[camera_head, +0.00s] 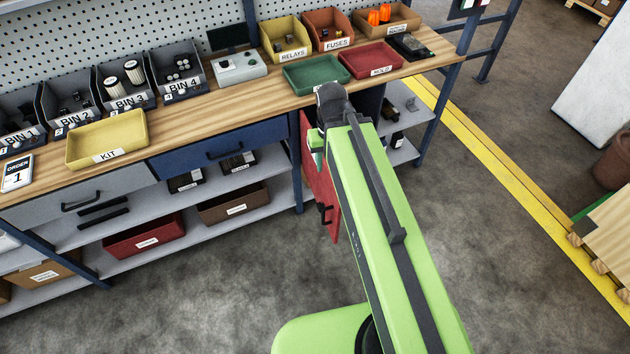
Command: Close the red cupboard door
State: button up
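The red cupboard door (320,195) stands open under the right part of the workbench, swung out toward me. Its dark handle (325,214) shows near the free edge. My green arm passes in front of it and hides much of its right side and the cupboard opening. The dark wrist joint sits at the bench's front edge, above the door. A small pale and green part shows beside the upper door, below the wrist. My gripper's fingers are hidden, so I cannot tell their state or whether they touch the door.
The blue drawer (220,150) and a bench leg (296,180) are left of the door. The green tray (312,72) and red tray (370,60) stand on the bench above. The floor (240,285) in front is clear.

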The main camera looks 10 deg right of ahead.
aim_at(321, 184)
jog(key=i, duration=0.85)
jog(key=z, duration=0.05)
